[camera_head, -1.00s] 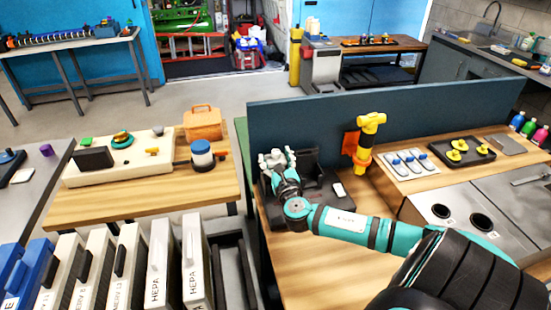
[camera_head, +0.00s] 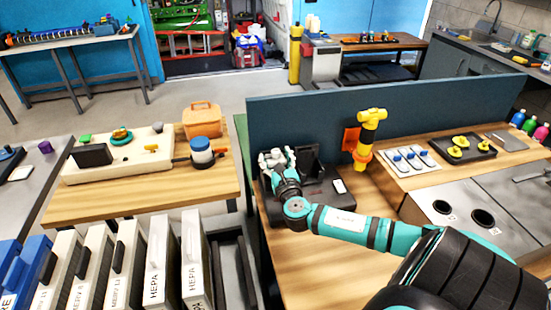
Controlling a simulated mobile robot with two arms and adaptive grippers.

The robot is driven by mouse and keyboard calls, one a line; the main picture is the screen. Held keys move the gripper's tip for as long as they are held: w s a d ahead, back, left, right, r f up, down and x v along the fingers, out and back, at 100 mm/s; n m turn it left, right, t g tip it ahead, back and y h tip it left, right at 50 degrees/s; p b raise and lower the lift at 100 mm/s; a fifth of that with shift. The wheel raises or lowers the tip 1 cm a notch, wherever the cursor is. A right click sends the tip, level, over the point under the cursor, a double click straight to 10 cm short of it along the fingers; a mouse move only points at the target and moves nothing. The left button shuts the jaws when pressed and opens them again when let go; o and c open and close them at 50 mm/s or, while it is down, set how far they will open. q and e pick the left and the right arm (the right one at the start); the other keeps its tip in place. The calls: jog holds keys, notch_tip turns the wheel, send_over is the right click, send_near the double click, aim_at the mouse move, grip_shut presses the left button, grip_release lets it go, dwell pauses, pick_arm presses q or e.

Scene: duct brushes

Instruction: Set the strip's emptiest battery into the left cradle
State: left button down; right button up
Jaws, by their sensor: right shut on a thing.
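My right gripper (camera_head: 276,160) reaches in from the lower right and is at the left side of a black cradle station (camera_head: 318,199) on the wooden bench. It is shut; what it holds is too small and covered to make out. The left cradle lies behind and under the gripper and is mostly hidden. A dark upright part (camera_head: 308,158) of the station stands just right of the gripper. A white strip (camera_head: 416,168) with several blue-grey pieces lies farther right; I cannot tell whether these are the batteries, nor their charge. My left gripper is not in view.
A blue-grey partition (camera_head: 300,118) stands behind the station. A yellow, black and orange tool (camera_head: 368,138) stands right of it. A black tray with yellow pieces (camera_head: 465,151) is farther right. Bare wood (camera_head: 310,262) lies in front; filters (camera_head: 155,265) stand at lower left.

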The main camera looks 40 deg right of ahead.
jog(key=shift+f+b, duration=0.45)
jog(key=shift+f, duration=0.15)
jog(key=o, duration=1.5)
jog(key=shift+o, duration=0.9)
jog(key=shift+f, duration=0.1)
jog(key=shift+s, duration=0.1)
jog(key=v, duration=1.2)
